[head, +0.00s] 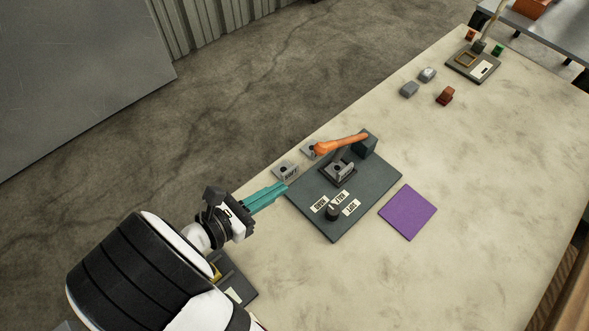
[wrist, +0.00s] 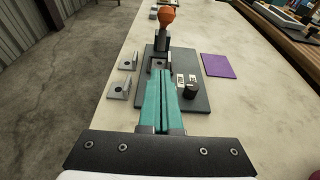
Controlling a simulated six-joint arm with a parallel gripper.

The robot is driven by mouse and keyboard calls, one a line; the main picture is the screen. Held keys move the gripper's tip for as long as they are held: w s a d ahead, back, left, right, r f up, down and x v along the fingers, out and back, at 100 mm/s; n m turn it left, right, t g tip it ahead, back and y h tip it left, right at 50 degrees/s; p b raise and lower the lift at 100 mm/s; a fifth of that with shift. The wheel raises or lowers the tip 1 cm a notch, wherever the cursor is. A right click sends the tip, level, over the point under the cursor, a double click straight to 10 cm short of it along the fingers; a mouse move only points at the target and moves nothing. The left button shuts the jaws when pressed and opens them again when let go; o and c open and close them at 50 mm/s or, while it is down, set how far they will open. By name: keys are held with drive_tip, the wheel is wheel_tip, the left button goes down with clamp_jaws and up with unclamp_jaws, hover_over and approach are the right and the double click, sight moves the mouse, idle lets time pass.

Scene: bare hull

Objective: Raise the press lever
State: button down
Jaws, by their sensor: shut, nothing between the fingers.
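The press lever (head: 341,144) has an orange handle and sits on a dark grey base plate (head: 332,222) on the table. In the head view the handle slants slightly up to the right, its far end near a dark block (head: 366,143). The lever's orange knob also shows in the wrist view (wrist: 167,18), beyond my fingertips. My gripper (head: 284,188) has teal fingers, shut and empty. In the head view it is at the plate's left edge, left of the lever and apart from it. Its shut fingers also show in the wrist view (wrist: 160,85).
A black knob (head: 333,212) with several labels stands at the plate's front. Small grey brackets (head: 286,170) lie along the plate's left side. A purple square (head: 408,212) lies to the right. Grey and red blocks (head: 445,96) lie farther back. The table's right side is clear.

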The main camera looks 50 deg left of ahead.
sight(319, 149)
drive_tip(key=w, duration=1)
drive_tip(key=shift+w+r, duration=0.15)
drive_tip(key=shift+r, duration=0.3)
drive_tip(key=shift+r, duration=0.1)
drive_tip(key=shift+w+r+g, duration=0.35)
drive_tip(key=shift+r+g, duration=0.05)
drive_tip(key=shift+r, duration=0.15)
drive_tip(key=shift+w+r+g, duration=0.3)
drive_tip(key=shift+r+g, duration=0.1)
drive_tip(key=shift+r, duration=0.15)
drive_tip(key=w+r+g, duration=0.3)
drive_tip(key=w+r, duration=0.2)
drive_tip(key=w, duration=0.2)
drive_tip(key=w+r+g, duration=0.3)
drive_tip(key=w+r, duration=0.1)
drive_tip(key=w, duration=0.4)
drive_tip(key=shift+w+r, duration=0.25)
drive_tip(key=shift+r, duration=0.1)
